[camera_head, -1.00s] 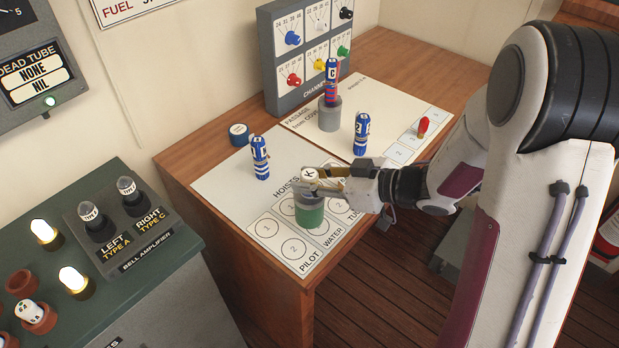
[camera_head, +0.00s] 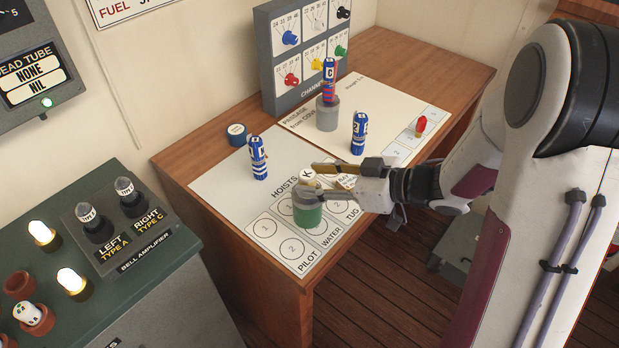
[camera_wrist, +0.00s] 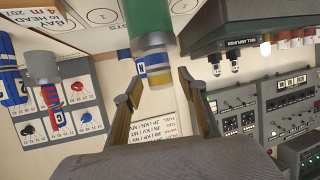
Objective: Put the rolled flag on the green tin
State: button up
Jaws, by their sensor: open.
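The green tin (camera_head: 308,216), green with a grey upper band, stands upright on the hoists sheet near the table's front edge. A rolled flag with a white top marked K (camera_head: 307,175) shows just above the tin's rim, apparently upright on or in it; its lower end is hidden. In the wrist view, upside down, the tin (camera_wrist: 147,40) is at the top, with the flag's blue and yellow end (camera_wrist: 156,72) adjoining its rim. My gripper (camera_head: 325,180) is open, coming from the right, its fingers either side of the flag; contact is unclear.
Blue-and-white rolled flags stand at left (camera_head: 258,158) and right (camera_head: 359,134). A flag marked C (camera_head: 329,80) stands on a grey tin (camera_head: 327,116). The channel panel (camera_head: 300,55) rises behind.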

jog(key=v, duration=0.9)
jog(key=shift+d+r, duration=0.2)
jog(key=shift+d, duration=0.05)
jog(key=shift+s, duration=0.15)
dwell(0.4)
jog(key=w+d+r+m+t+h, duration=0.3)
jog(key=w+d+r+t+h, duration=0.25)
jog(key=w+d+h, duration=0.2)
jog(key=s+d+r+m+h, duration=0.4)
jog(key=d+r+h, duration=0.1)
jog(key=d+h, duration=0.1)
jog(key=s+a+f+m+g, duration=0.1)
jog(key=s+a+g, duration=0.1)
jog(key=s, duration=0.5)
jog(key=s+a+f+m+g+y, duration=0.1)
jog(key=s+a, duration=0.3)
jog(key=s, duration=0.4)
jog(key=s+a+f+m+g+y, duration=0.1)
jog(key=s+a+g, duration=0.3)
jog(key=s, duration=0.4)
jog(key=shift+f+m, duration=0.45)
jog(key=shift+m, duration=0.35)
